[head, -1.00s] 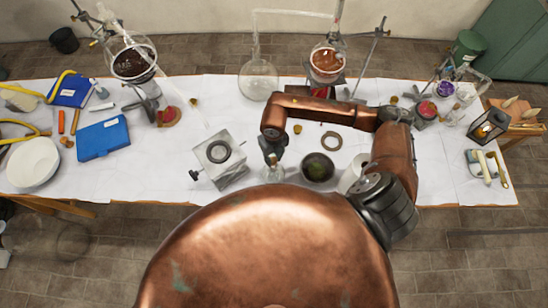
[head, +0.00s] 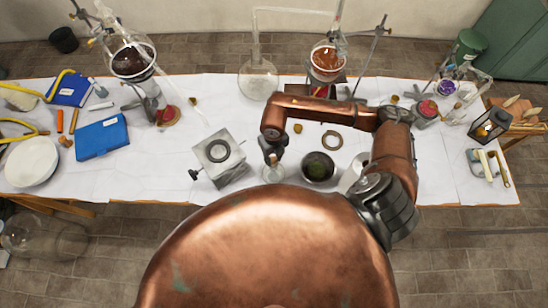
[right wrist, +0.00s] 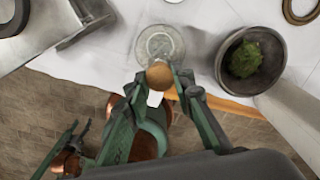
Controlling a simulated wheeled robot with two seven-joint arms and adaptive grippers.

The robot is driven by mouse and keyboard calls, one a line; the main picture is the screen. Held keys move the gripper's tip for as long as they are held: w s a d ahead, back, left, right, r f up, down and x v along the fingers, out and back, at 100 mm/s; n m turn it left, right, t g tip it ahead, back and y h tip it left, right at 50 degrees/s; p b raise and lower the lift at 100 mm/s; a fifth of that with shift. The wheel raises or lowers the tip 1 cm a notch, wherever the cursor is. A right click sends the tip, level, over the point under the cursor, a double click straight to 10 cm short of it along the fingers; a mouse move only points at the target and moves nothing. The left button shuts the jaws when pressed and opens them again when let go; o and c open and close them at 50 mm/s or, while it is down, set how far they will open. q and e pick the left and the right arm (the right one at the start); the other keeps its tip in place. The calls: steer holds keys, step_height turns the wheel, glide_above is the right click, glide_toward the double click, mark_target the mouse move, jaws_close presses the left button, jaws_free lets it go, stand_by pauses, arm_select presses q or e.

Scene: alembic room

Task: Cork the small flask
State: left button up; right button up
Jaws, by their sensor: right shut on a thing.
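The small flask (head: 273,174) is clear glass and stands upright near the table's front edge, beside the dark bowl. In the right wrist view its round body (right wrist: 160,42) shows just beyond the fingertips. My right gripper (head: 272,153) is above it and shut on a brown cork. The cork (right wrist: 160,75) sits between the green fingertips (right wrist: 158,82) in the right wrist view. The cork is over or at the flask's neck; I cannot tell whether they touch. Green finger-like parts low left in that view may be my left gripper (right wrist: 65,150), its state unclear.
A metal block stand (head: 220,158) is left of the flask, and a dark bowl with green matter (head: 318,167) is close on its right. A ring (head: 332,140) lies behind the bowl. A clear glass vessel (head: 50,238) lies low at the left.

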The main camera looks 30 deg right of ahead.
mark_target(273, 160)
steer(key=shift+f+b, duration=0.65)
steer(key=shift+b, duration=0.35)
stand_by(2.9)
steer(key=o, duration=1.1)
steer(key=shift+o, duration=0.4)
steer(key=o, duration=0.3)
steer(key=shift+r, duration=0.1)
steer(key=shift+r+p, duration=1.95)
steer(key=shift+r, duration=1.45)
